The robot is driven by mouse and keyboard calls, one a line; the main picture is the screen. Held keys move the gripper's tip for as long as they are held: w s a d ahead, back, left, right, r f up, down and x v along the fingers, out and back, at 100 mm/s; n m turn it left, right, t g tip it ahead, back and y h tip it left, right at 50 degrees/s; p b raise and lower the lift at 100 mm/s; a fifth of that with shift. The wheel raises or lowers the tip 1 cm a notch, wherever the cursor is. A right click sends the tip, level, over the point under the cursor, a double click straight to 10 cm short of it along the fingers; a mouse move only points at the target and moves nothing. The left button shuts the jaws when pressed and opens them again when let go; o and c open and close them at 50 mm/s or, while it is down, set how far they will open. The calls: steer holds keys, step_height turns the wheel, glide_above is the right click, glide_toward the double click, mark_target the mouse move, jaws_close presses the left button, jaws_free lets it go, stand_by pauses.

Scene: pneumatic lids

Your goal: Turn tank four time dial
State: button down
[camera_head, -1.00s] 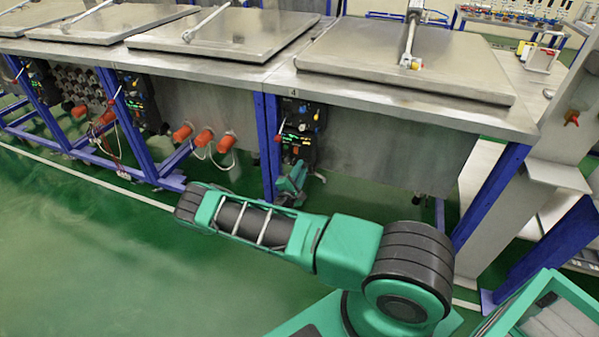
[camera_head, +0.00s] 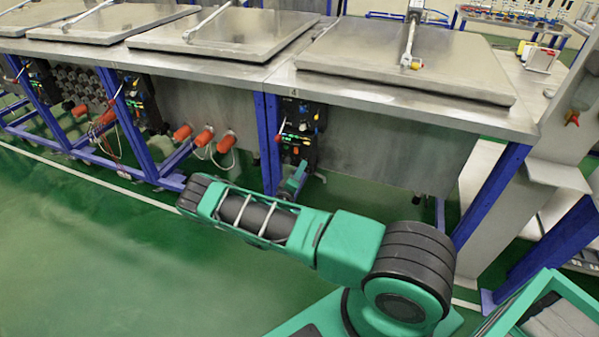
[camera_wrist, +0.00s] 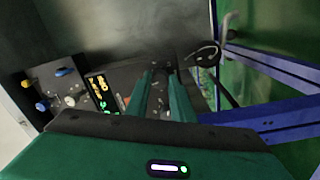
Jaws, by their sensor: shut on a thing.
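Tank four (camera_head: 395,155) is the steel tank at the right of the row, with a "4" on its front rim. Its dark control panel (camera_head: 301,118) hangs at its left front, beside a blue leg. In the wrist view the panel (camera_wrist: 62,82) carries yellow and blue knobs and a display (camera_wrist: 101,92) with lit yellow and green digits. My gripper (camera_wrist: 163,76) reaches the lower part of the panel, its two green fingers closed on a small dark knob, apparently the time dial. The fingers hide most of the knob, and its marking cannot be read.
Blue frame legs (camera_head: 271,145) stand close to the panel. A cable loop (camera_wrist: 203,55) hangs near the fingers. Orange-capped fittings (camera_head: 203,138) are on the tank to the left. The green floor (camera_head: 110,255) in front is clear.

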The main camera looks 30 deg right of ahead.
steer(key=shift+s+f+m, duration=0.2)
steer(key=shift+f+m, duration=0.15)
steer(key=shift+m, duration=0.65)
steer(key=c, duration=1.6)
jaws_free()
steer(key=shift+o, duration=0.3)
steer(key=shift+w+r, duration=0.1)
steer(key=shift+r, duration=0.1)
steer(key=v, duration=1)
steer(key=shift+s+a, duration=0.2)
steer(key=shift+a, duration=0.15)
